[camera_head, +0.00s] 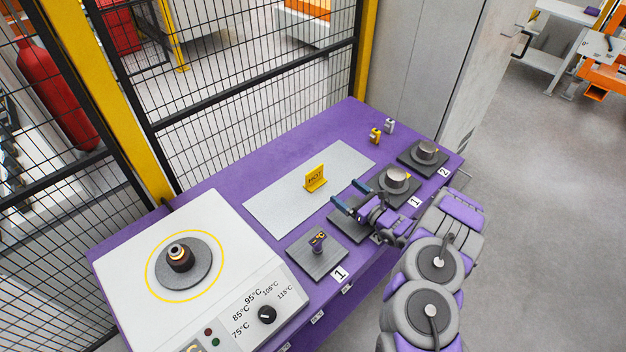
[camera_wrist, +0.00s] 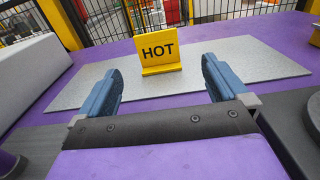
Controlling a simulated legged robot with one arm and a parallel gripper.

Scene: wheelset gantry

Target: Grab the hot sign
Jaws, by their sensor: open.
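The hot sign (camera_head: 315,178) is a small yellow upright plate with a foot and black "HOT" lettering. It stands on a light grey plate on the purple table. In the wrist view the hot sign (camera_wrist: 160,48) faces me, centred beyond and between my fingertips. My gripper (camera_head: 348,196) is open and empty, to the right of the sign and apart from it. In the wrist view my gripper (camera_wrist: 160,75) shows two blue-padded fingers spread wide, with nothing between them.
The grey plate (camera_head: 275,205) is otherwise bare. A white heater (camera_head: 225,240) with a dark part on it stands at left. Dark pads with metal parts (camera_head: 396,180) lie at right, and a pad with a small part (camera_head: 318,258) is in front. A mesh fence (camera_head: 250,80) runs behind.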

